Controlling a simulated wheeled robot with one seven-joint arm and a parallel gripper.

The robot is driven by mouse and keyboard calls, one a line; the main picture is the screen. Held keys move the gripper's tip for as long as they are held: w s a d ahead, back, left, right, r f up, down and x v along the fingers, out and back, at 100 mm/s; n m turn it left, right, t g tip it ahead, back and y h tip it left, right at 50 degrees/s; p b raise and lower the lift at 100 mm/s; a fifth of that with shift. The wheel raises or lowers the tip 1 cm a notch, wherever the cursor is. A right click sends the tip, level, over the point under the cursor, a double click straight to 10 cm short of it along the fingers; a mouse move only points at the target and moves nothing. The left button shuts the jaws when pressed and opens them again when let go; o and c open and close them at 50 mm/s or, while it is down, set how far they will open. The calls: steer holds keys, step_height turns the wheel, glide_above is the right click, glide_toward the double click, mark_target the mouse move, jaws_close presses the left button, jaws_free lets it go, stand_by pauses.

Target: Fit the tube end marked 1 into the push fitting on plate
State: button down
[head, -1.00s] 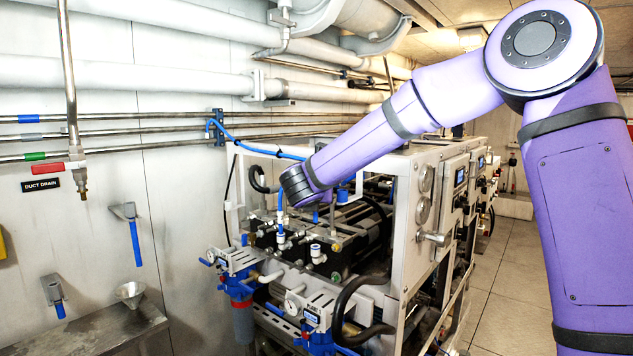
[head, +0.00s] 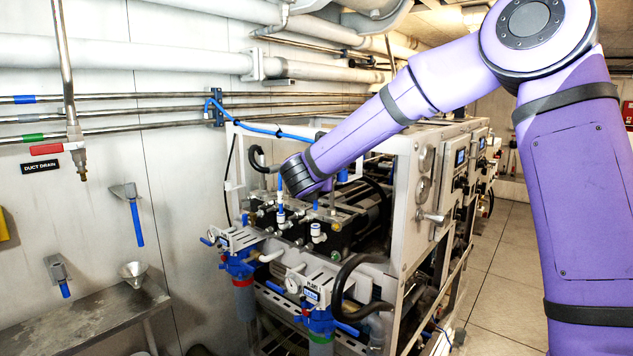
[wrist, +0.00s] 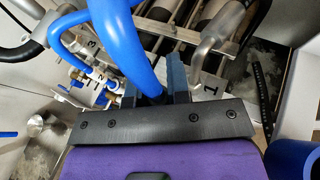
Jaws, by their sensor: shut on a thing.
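My gripper (wrist: 157,88) shows in the wrist view with its dark fingers shut around a thick blue tube (wrist: 110,35). The tube loops up and left from the fingers; its end and any mark on it are hidden. Several push fittings (wrist: 84,72) with blue parts stand to the left, beside plates marked 2 and 3. In the head view, white push fittings (head: 317,232) stand on the machine's front below my wrist. The blue tube (head: 258,129) runs there from the wall bracket towards my arm.
A thick black hose (head: 345,285) and blue filter housings are below. A steel bench (head: 75,315) is at the left, and open floor (head: 505,255) at the right.

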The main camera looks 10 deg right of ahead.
mark_target(315, 205)
steer(key=shift+f, duration=1.55)
steer(key=shift+f, duration=1.65)
stand_by(0.7)
steer(key=c, duration=1)
jaws_free()
steer(key=shift+s, duration=0.1)
steer(key=v, duration=1)
steer(key=shift+s+a+r, duration=0.15)
steer(key=shift+s+a, duration=0.05)
steer(key=shift+s, duration=0.1)
